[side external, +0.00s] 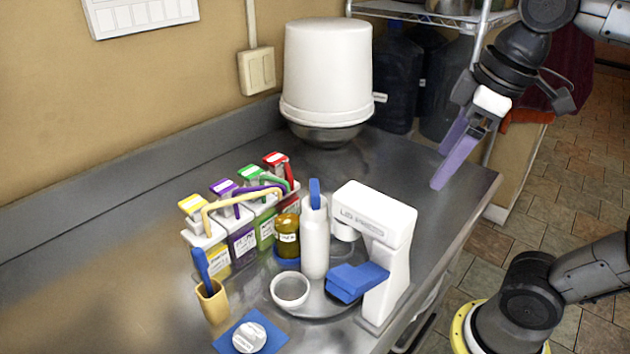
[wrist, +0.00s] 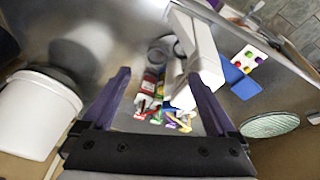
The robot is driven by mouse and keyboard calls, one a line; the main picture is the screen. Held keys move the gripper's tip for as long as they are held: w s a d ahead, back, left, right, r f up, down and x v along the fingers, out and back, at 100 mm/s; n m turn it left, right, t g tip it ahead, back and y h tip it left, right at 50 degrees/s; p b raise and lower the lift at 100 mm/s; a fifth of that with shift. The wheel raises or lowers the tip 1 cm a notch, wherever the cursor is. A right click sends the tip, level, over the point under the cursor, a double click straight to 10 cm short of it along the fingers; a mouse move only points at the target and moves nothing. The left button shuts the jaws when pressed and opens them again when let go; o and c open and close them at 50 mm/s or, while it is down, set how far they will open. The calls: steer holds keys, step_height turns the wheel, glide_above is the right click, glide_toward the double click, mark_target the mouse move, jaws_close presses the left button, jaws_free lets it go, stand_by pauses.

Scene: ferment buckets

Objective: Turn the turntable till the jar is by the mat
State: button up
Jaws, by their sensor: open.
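The turntable (side external: 325,304) is a round steel plate on the counter, partly hidden by what stands on it. The jar (side external: 287,240) is amber with a pale label and an olive lid; it stands on a blue base at the back left of the plate. A white bottle (side external: 315,245) with a blue top and a white bowl (side external: 291,289) are beside it. The blue square mat (side external: 227,341) lies at the front left and carries a white dial-like disc (side external: 248,337). My gripper (side external: 452,158) is open and empty, high above the counter's right side; its purple fingers frame the wrist view (wrist: 158,80).
A white press (side external: 375,230) with a blue paddle (side external: 357,282) stands over the plate's right side. Several colour-coded dispensers (side external: 235,225) line the back left. A cup (side external: 213,303) stands near the mat. A large white bucket (side external: 327,75) stands behind. The counter's left is clear.

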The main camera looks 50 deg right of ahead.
steer(key=w+a+r+n+g, duration=0.1)
steer(key=w+a+r+n, duration=0.1)
steer(key=w+r, duration=0.25)
step_height(320, 180, up, 4)
steer(key=n+g, duration=0.2)
steer(key=n, duration=0.1)
glide_above(315, 187)
steer(key=s+d, duration=0.3)
steer(key=s, duration=0.1)
steer(key=shift+g, duration=0.3)
steer(key=w+a+f, duration=0.1)
steer(key=f, duration=0.4)
steer(key=w+a+f, duration=0.1)
steer(key=f, duration=0.4)
steer(key=w+a+f, duration=0.1)
steer(key=w+f, duration=0.1)
steer(key=f, duration=0.4)
jaws_close()
